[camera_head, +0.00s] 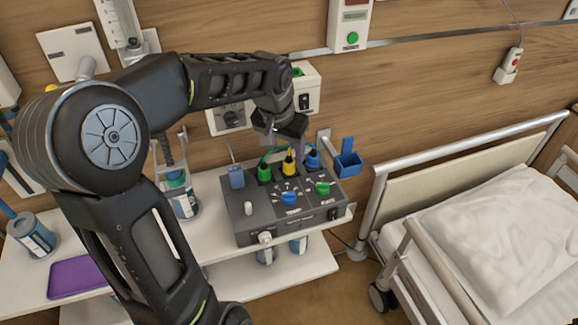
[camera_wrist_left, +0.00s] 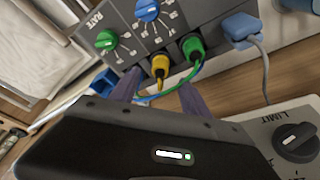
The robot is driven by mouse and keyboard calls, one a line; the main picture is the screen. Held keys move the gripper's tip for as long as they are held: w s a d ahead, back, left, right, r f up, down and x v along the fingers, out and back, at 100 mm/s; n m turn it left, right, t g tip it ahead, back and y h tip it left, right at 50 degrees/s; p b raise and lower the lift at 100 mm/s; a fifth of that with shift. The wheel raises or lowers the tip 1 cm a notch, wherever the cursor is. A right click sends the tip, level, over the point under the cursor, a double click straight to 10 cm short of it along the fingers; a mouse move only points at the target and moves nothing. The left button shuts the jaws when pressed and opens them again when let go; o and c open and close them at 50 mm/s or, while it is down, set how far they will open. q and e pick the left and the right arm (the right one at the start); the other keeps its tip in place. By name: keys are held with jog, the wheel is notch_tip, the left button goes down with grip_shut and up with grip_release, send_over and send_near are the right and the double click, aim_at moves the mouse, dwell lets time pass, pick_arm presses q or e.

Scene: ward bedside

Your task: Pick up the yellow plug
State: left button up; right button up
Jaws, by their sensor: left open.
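The yellow plug (camera_head: 289,166) stands in the back part of the grey control box (camera_head: 290,222), between a green plug (camera_head: 264,173) and a blue plug (camera_head: 312,159). My left gripper (camera_head: 288,146) is just above and behind it, pointing down at the box. In the left wrist view the yellow plug (camera_wrist_left: 160,66) lies ahead, between the lines of the two spread fingers (camera_wrist_left: 160,92). A cord runs from the plug back toward the gripper. My right gripper is out of view.
The green plug (camera_wrist_left: 193,48) sits close beside one finger, with its green cord curving past. A blue connector (camera_head: 236,176) is at the box's left. A blue holder (camera_head: 348,160) is at the right. The wall unit (camera_head: 230,115) stands behind; a bed (camera_head: 500,220) is at right.

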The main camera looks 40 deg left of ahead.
aim_at(288, 159)
pick_arm(q)
jog(key=shift+p+x, duration=0.6)
jog(key=shift+x, duration=2.05)
jog(key=shift+s, duration=0.15)
grip_shut()
